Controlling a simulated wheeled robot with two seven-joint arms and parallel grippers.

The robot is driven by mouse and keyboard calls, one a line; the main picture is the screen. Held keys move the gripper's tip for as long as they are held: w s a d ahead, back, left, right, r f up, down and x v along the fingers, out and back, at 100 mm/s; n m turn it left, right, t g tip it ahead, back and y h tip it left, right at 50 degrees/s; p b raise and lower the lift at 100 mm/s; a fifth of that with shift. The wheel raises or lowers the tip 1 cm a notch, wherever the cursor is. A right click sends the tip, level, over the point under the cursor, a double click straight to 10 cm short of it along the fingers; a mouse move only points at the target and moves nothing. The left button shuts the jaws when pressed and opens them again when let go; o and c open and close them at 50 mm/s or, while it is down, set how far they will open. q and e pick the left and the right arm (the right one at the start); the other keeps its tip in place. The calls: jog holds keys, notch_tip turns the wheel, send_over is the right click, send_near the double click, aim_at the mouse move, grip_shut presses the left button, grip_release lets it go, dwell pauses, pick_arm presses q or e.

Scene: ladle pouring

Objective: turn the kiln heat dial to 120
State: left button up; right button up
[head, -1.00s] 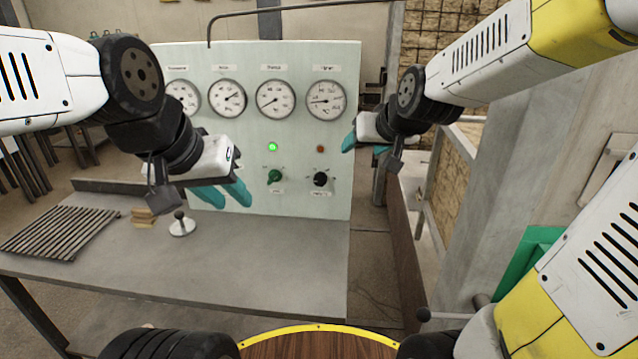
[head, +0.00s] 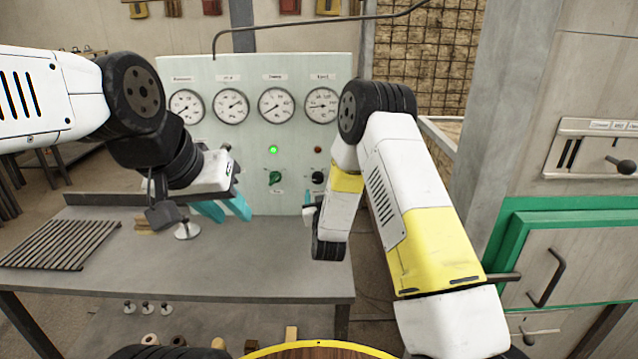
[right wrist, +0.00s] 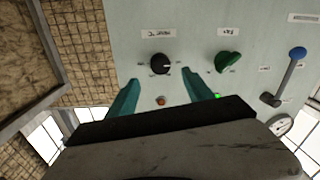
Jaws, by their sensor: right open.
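The pale green control panel (head: 256,135) stands at the back of the bench. It carries a black dial (head: 318,177) and a green dial (head: 275,178); their labels are too small to read, so I cannot tell which is the kiln heat dial. My right gripper (right wrist: 161,80) is open and empty. In the right wrist view the black dial (right wrist: 160,63) lies beyond the gap between its fingertips, apart from them. The green dial (right wrist: 228,62) is right of the fingers there. In the head view my right arm hides most of that gripper. My left gripper (head: 224,211) is open above the bench.
Several gauges (head: 276,105) and a lit green lamp (head: 273,149) are on the panel. A lever with a blue knob (right wrist: 297,54) shows in the right wrist view. A slatted rack (head: 60,246) lies on the bench (head: 250,265). A green-framed door (head: 570,265) is at right.

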aim_at(318, 180)
jog(key=shift+w+a, duration=0.15)
jog(key=shift+w, duration=1.75)
jog(key=shift+w+a, duration=0.15)
jog(key=shift+w, duration=1.75)
grip_shut()
